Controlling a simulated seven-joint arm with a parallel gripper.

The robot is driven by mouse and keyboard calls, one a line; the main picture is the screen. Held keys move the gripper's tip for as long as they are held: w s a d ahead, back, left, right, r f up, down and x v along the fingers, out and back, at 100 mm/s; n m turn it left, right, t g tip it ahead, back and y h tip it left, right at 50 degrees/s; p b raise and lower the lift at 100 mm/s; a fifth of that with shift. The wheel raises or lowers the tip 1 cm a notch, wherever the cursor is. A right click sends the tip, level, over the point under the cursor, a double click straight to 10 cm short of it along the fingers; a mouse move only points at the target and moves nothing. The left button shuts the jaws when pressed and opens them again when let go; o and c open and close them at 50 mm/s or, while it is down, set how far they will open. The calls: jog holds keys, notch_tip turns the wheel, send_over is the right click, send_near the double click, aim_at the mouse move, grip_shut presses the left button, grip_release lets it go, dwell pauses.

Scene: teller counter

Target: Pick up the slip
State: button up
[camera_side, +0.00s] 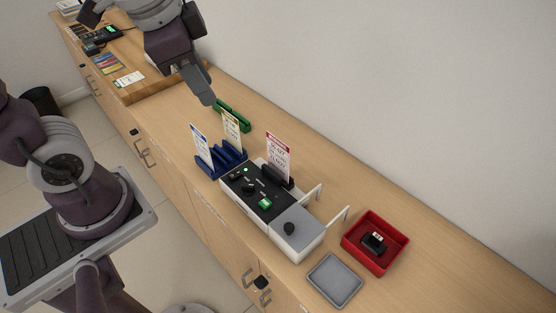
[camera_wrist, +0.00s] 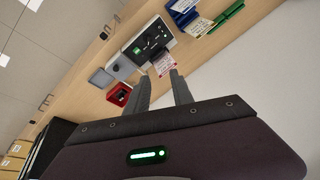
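A white slip with a red header (camera_side: 278,155) stands upright in a dark holder on the counting machine (camera_side: 295,225). Two more slips, one blue-edged (camera_side: 202,145) and one tan-edged (camera_side: 231,131), stand in the blue rack (camera_side: 207,169). My gripper (camera_side: 206,99) is above the counter, up and left of the slips in the side view, apart from them. In the wrist view my gripper (camera_wrist: 160,75) has its two fingers apart with nothing between them. The red-headed slip (camera_wrist: 165,64) shows beyond the fingertips there.
A green rack (camera_side: 236,118) lies behind the blue rack. A red tray (camera_side: 393,254) holding a black object (camera_side: 374,241) and a grey tray (camera_side: 335,281) are at the right end. White brackets (camera_side: 333,222) stick out behind the machine. The wall runs along the counter's back.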

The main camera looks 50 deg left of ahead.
jog(key=w+f+m+g, duration=0.2)
jog(key=w+f+m, duration=0.45)
jog(key=w, duration=0.25)
jog(key=m+g, duration=0.2)
jog(key=m, duration=0.4)
send_over(277, 152)
notch_tip(277, 152, down, 13)
jog(key=shift+y, duration=0.3)
notch_tip(277, 152, down, 6)
jog(key=shift+w+f, duration=0.1)
jog(key=shift+f, duration=0.1)
jog(key=shift+a+f, duration=0.1)
jog(key=shift+f, duration=0.3)
grip_shut()
